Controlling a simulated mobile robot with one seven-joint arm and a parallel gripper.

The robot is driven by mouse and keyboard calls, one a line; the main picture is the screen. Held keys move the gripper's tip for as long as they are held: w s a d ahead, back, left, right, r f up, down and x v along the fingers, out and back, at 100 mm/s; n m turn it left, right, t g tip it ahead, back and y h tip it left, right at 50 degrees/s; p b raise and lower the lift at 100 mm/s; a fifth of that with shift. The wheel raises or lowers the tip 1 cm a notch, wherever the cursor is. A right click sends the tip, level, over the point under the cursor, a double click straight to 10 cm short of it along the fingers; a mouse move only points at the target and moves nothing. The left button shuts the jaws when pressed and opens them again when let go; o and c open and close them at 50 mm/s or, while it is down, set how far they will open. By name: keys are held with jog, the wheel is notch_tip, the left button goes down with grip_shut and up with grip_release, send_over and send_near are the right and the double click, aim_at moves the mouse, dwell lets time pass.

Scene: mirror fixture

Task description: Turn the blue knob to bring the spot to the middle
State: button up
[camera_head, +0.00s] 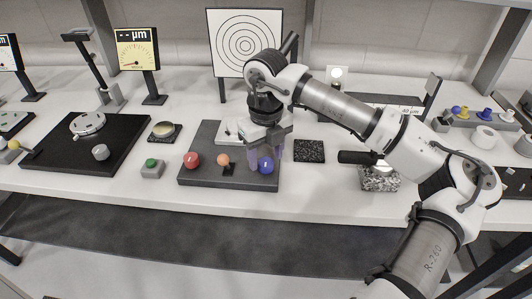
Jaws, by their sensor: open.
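The blue knob (266,165) is at the front right of a dark fixture plate (205,177) on the white bench. My gripper (267,158) points down over it, with its pale translucent fingers apart on either side of the knob. I cannot tell whether they touch it. A red knob (190,160) and an orange knob (223,159) sit to the left on the same plate. Part of a white mount (229,132) shows behind, partly hidden by my gripper. The target board with rings (243,45) stands at the back. I cannot make out a spot on it.
A green button box (152,168) stands left of the plate. A dark breadboard (70,150) and a gauge (137,50) are further left. A speckled black block (309,151) and a speckled grey block (379,179) are to the right, near my arm.

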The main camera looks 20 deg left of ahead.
jog(key=shift+f, duration=0.55)
jog(key=c, duration=1)
jog(key=shift+b, duration=0.35)
